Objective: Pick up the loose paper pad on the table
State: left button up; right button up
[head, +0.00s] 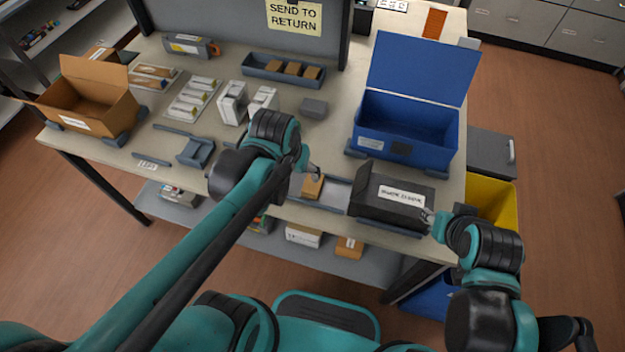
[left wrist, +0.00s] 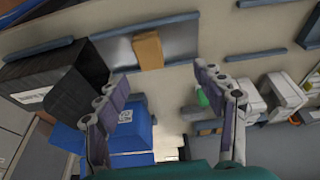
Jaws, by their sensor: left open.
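A small tan block (head: 312,187), which may be the paper pad, lies in a shallow grey tray (head: 335,196) at the table's front edge. It also shows at the top of the left wrist view (left wrist: 148,50), apart from the fingers. I cannot read any label on it. My left gripper (head: 308,166) is over the table just behind this block; the arm hides part of it. In the left wrist view its fingers (left wrist: 166,88) are spread with nothing held between them. My right gripper (head: 429,216) is beside the black box's front right corner; its finger gap is unclear.
The black labelled box (head: 375,201) stands right of the tray. An open blue box (head: 402,128) is behind it. White cartons (head: 232,103), a grey block (head: 314,108), a tray of tan blocks (head: 284,70) and an open cardboard box (head: 90,101) stand farther back and left.

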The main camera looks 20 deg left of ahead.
aim_at(312, 184)
pick_arm(q)
jog(key=w+d+f+g, duration=0.1)
jog(key=w+f+g+p, duration=0.1)
jog(key=w, duration=0.1)
jog(key=w+d+f+g+p, duration=0.1)
jog(key=shift+w+d+f, duration=0.2)
jog(key=shift+d, duration=0.1)
jog(key=shift+w+d+f+g+p, duration=0.1)
jog(key=shift+w+f+g+p, duration=0.05)
jog(key=shift+f+g+p, duration=0.2)
jog(key=shift+f, duration=0.35)
notch_tip(312, 184, down, 3)
jog(key=shift+r+b, duration=0.1)
jog(key=shift+b, duration=0.5)
notch_tip(312, 184, down, 5)
jog(key=shift+f+b, duration=0.1)
jog(key=shift+b, duration=1.1)
jog(key=c, duration=0.9)
